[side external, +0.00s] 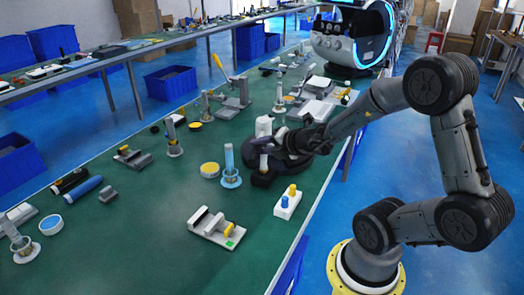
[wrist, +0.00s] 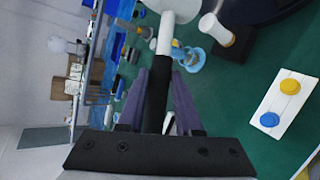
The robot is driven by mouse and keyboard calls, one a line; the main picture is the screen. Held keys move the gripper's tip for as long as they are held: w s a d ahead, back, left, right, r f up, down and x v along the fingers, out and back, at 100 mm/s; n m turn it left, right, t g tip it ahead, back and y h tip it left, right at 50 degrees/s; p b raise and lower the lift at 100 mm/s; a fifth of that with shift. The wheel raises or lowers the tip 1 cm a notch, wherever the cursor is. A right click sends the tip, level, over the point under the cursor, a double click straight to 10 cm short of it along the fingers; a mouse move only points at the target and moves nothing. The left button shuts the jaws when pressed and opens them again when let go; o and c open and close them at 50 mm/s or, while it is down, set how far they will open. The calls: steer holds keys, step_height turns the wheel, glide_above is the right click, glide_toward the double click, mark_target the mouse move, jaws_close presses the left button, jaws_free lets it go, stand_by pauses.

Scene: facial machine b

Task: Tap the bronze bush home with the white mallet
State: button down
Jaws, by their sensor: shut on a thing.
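My gripper (side external: 264,143) is over the green bench at its right side. In the wrist view its purple fingers (wrist: 160,78) are shut on the black handle of the white mallet (wrist: 166,32), whose white part extends beyond the fingertips. In the side view a white upright piece (side external: 264,126), apparently the mallet, shows at the gripper. A pale blue post stands on a round blue flange (side external: 231,182), left of my gripper. A small brownish band at its foot may be the bronze bush (side external: 230,172). The mallet appears apart from it, and the wrist view partly hides that post.
A black block with a white post (side external: 264,161) stands just below my gripper. A white block with yellow and blue knobs (side external: 288,202) is nearby. A grey fixture (side external: 216,227) and a yellow-topped round dish (side external: 210,170) lie on the bench.

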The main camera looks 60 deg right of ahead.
steer(key=shift+r, duration=0.15)
step_height(320, 180, down, 6)
steer(key=shift+r, duration=2.2)
steer(key=shift+d+r, duration=0.2)
steer(key=shift+r, duration=0.45)
